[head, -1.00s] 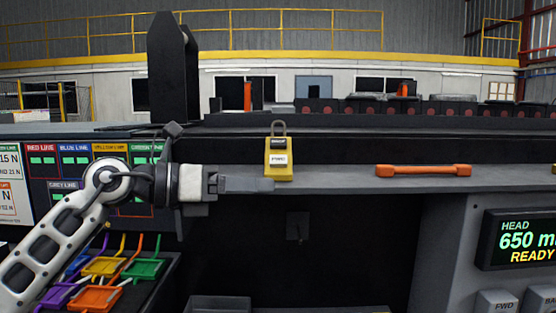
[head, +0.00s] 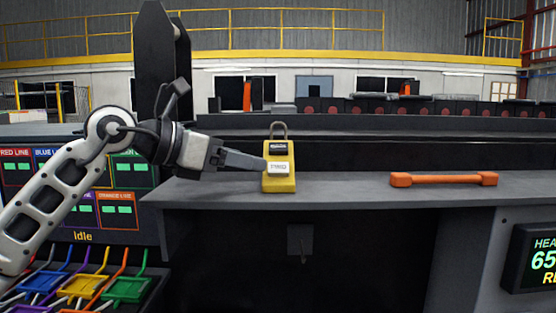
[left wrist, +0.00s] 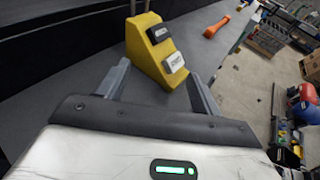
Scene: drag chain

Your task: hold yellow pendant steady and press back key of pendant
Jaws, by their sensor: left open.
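The yellow pendant (head: 280,183) stands upright on the grey ledge, with a metal loop on top. Its upper key (head: 278,147) is black and its lower key (head: 278,167) is white; the lettering is too small to read surely. My left gripper (head: 262,163) comes from the left, with its fingertips at the pendant's left side beside the white key. In the left wrist view the open fingers (left wrist: 158,72) lie either side of the pendant's lower part (left wrist: 146,52), with the black key (left wrist: 158,34) and white key (left wrist: 175,62) facing right. Contact cannot be told.
An orange bar handle (head: 444,180) lies on the ledge (head: 350,184) to the right, with clear ledge between. A colour-labelled panel and several coloured trays (head: 82,286) are at lower left. A display (head: 535,258) stands at lower right.

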